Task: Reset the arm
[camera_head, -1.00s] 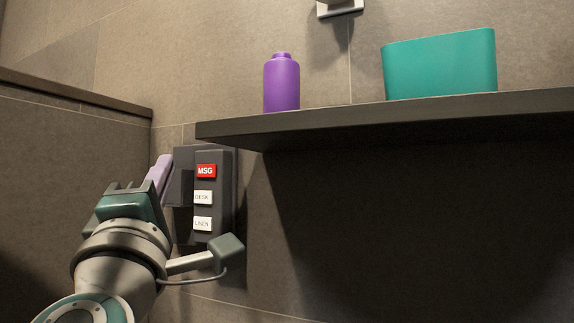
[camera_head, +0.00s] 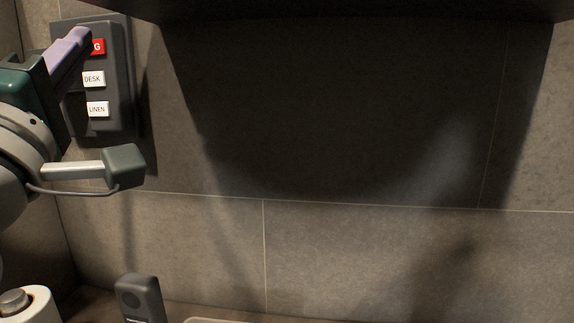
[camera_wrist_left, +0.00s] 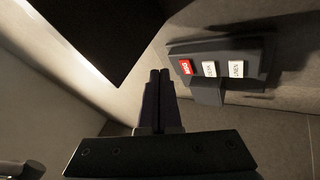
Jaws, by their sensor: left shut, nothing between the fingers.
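My left gripper (camera_head: 68,48) comes in from the left in the head view, its purple-grey fingers close together in front of a dark wall panel (camera_head: 121,75). In the left wrist view the fingers (camera_wrist_left: 159,85) are shut with nothing between them. The panel also shows there (camera_wrist_left: 255,60), to the right of the fingertips. It carries a red button (camera_head: 98,46), partly hidden by the fingers in the head view, and white DESK (camera_head: 93,79) and LINEN (camera_head: 97,109) buttons below. I cannot tell whether the fingers touch the panel. My right gripper is not in view.
The dark underside of the shelf (camera_head: 350,10) spans the top of the head view. A dark upright device (camera_head: 139,297) and a white roll-shaped object (camera_head: 35,303) stand at the bottom left. The tiled wall (camera_head: 360,250) is bare in the middle.

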